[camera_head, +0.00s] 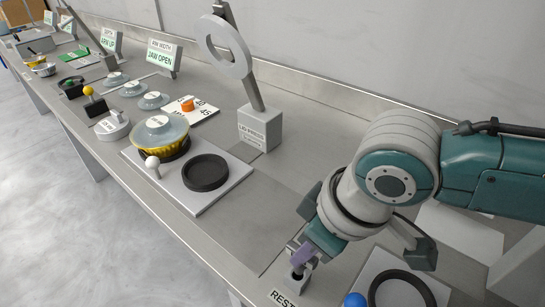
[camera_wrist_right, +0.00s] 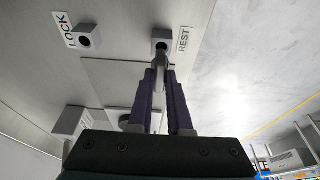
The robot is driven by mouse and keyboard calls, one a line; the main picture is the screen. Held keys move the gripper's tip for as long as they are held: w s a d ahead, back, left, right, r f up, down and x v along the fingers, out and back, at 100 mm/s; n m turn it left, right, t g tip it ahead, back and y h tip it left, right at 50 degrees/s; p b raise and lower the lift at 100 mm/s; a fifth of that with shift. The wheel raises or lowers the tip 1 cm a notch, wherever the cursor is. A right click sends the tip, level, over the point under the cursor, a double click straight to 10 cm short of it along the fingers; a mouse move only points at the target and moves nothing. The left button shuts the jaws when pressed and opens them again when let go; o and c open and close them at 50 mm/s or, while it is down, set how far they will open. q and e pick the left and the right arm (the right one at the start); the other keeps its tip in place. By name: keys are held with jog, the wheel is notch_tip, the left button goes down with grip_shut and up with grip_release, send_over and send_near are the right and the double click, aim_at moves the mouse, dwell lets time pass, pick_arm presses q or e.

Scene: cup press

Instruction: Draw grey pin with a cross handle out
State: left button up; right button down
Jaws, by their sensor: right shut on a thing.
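My right gripper (camera_head: 299,258) reaches down at the grey block marked REST (camera_head: 297,284), near the front of the bench. In the right wrist view, its purple fingers (camera_wrist_right: 161,85) are shut on a small grey piece, taken to be the pin (camera_wrist_right: 161,60), at the mouth of the REST block (camera_wrist_right: 161,40). The fingers hide most of the pin; its cross handle cannot be made out, nor how deep it sits in the hole. A second block with a dark hole, marked LOCK (camera_wrist_right: 87,38), stands to the left in the right wrist view. My left gripper is not in view.
A plate with a yellow cup (camera_head: 164,142), white-knobbed lever (camera_head: 152,162) and black ring (camera_head: 205,172) lies left of my arm. A ring stand (camera_head: 260,128) is behind it. A blue knob (camera_head: 355,300) and another black ring (camera_head: 402,292) are close by, right of the gripper.

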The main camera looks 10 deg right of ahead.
aim_at(303, 264)
jog(key=shift+p, duration=0.5)
dwell(0.9)
jog(key=shift+f+b, duration=1.65)
jog(key=shift+f, duration=0.45)
jog(key=c, duration=0.8)
grip_release()
jog(key=shift+o, duration=0.2)
jog(key=shift+r, duration=0.15)
jog(key=p+v, duration=0.2)
jog(key=v, duration=0.7)
jog(key=shift+r+p, duration=0.35)
jog(key=shift+s, duration=0.2)
